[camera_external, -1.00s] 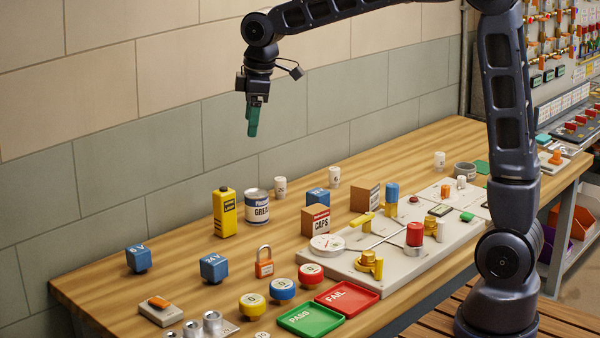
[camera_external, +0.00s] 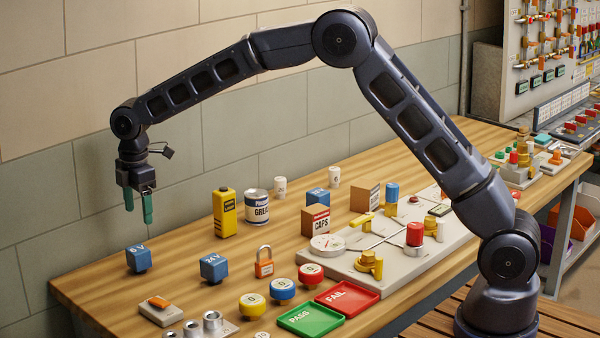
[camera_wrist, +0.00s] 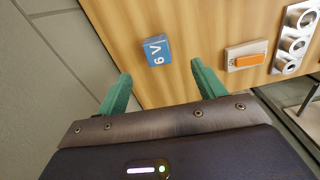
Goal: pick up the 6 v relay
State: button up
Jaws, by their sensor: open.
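The 6 V relay (camera_external: 138,259) is a small blue cube with white lettering, standing near the left end of the wooden bench. In the wrist view the relay (camera_wrist: 157,51) lies ahead of the fingers, between their lines. My gripper (camera_external: 139,207) is open and empty, pointing down, with two green fingers. It hangs above the relay in the external view, clear of it. In the wrist view its fingertips (camera_wrist: 160,72) are spread well wider than the cube.
A similar blue 24 V cube (camera_external: 214,267) stands right of the relay. An orange-button switch (camera_external: 160,311) and a block with metal sockets (camera_external: 211,323) sit nearer the front edge. A yellow bottle (camera_external: 224,212) and a padlock (camera_external: 264,262) stand further right. The wall is close behind.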

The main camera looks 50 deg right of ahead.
aim_at(138, 248)
jog(key=shift+w+a+f, duration=0.15)
jog(key=shift+a+f, duration=0.3)
jog(key=shift+f, duration=0.2)
notch_tip(138, 248, down, 5)
jog(key=shift+f, duration=0.2)
jog(key=shift+w+f, duration=0.15)
jog(key=shift+f, duration=1.15)
jog(key=shift+w+f, duration=0.15)
jog(key=shift+f, duration=1.15)
jog(key=c, duration=1.1)
